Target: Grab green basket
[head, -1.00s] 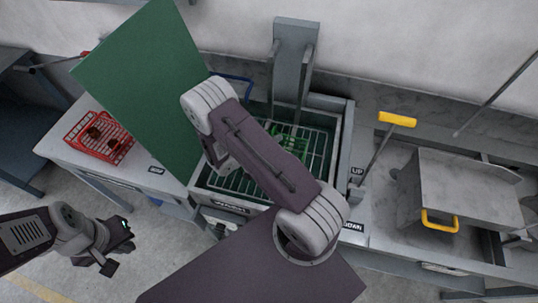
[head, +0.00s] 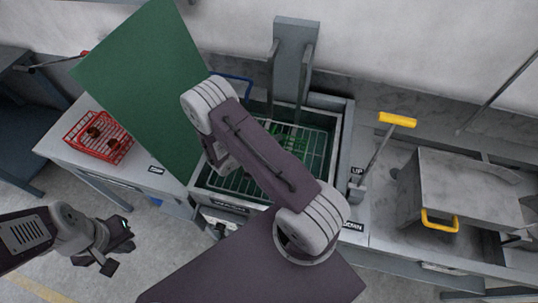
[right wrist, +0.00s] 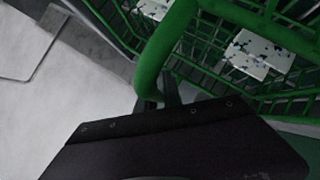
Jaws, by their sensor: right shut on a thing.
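The green basket (right wrist: 255,18) is a wire basket that fills the upper part of the right wrist view, with white speckled pieces in it. Its thick green handle (right wrist: 168,45) curves down to my right gripper (right wrist: 168,92), which is shut on it. In the head view, part of the green basket (head: 290,137) shows inside the grey tank, partly hidden by my right arm. The right fingertips are hidden there. My left gripper (head: 122,247) looks open and empty, low at the left, away from the basket.
A red wire basket (head: 99,137) with brownish coils stands on the left bench. A large green panel (head: 145,85) rises at the tank's left. The grey tank (head: 337,135) surrounds the basket. A yellow-handled lever (head: 397,119) and a metal cover with yellow handle (head: 440,222) are at right.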

